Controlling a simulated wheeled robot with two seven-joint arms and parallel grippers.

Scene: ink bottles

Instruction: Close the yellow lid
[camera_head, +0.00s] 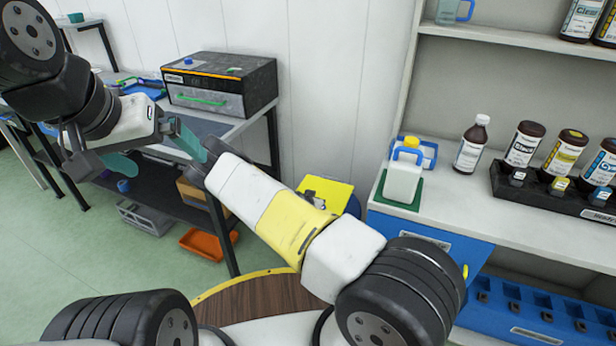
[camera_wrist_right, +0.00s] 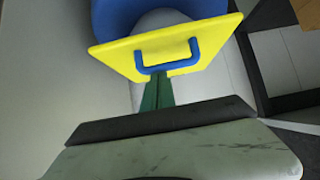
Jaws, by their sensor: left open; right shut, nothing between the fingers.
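The yellow lid (camera_head: 328,190) is at the blue bin (camera_head: 353,207), low beyond my right arm in the head view, which covers part of it. In the right wrist view the yellow lid (camera_wrist_right: 205,38) is a flat square plate with a blue handle (camera_wrist_right: 167,57), in front of the blue bin (camera_wrist_right: 110,18). It looks raised and tilted. My right gripper (camera_wrist_right: 158,92) is shut and empty, its green fingertips close to the lid's edge below the handle; I cannot tell if they touch. My left gripper (camera_head: 152,153) is open and empty at the left, far from the lid.
A white shelf unit with a blue drawer (camera_head: 435,240) stands right of the bin. It carries a white jug (camera_head: 403,180) and several bottles in a black rack (camera_head: 560,192). A workbench with a dark box (camera_head: 220,84) stands at the left. An orange tray (camera_head: 208,243) lies below.

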